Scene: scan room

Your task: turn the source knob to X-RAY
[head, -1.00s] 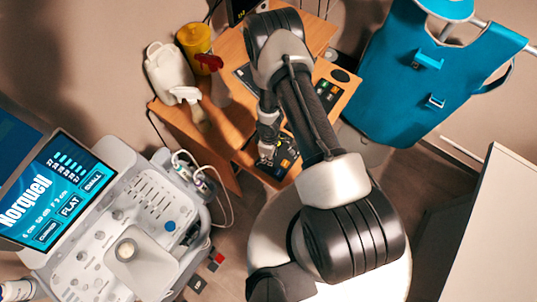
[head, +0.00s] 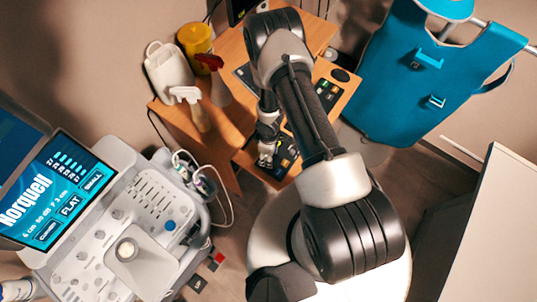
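A dark control panel (head: 286,160) lies on the lower front shelf of the wooden desk, partly covered by my arm. My gripper (head: 265,163) points down at the left part of this panel, close above it or touching it. The source knob cannot be made out; the gripper and wrist hide that part of the panel. The fingertips are too small to show whether they are open, shut or around a knob.
The wooden desk (head: 229,124) also holds a dark keypad with coloured keys (head: 327,93). Spray bottles (head: 200,112), a white jug (head: 168,72) and a yellow container (head: 195,40) stand left. An ultrasound console (head: 150,205) is at lower left. A blue apron (head: 410,85) hangs right.

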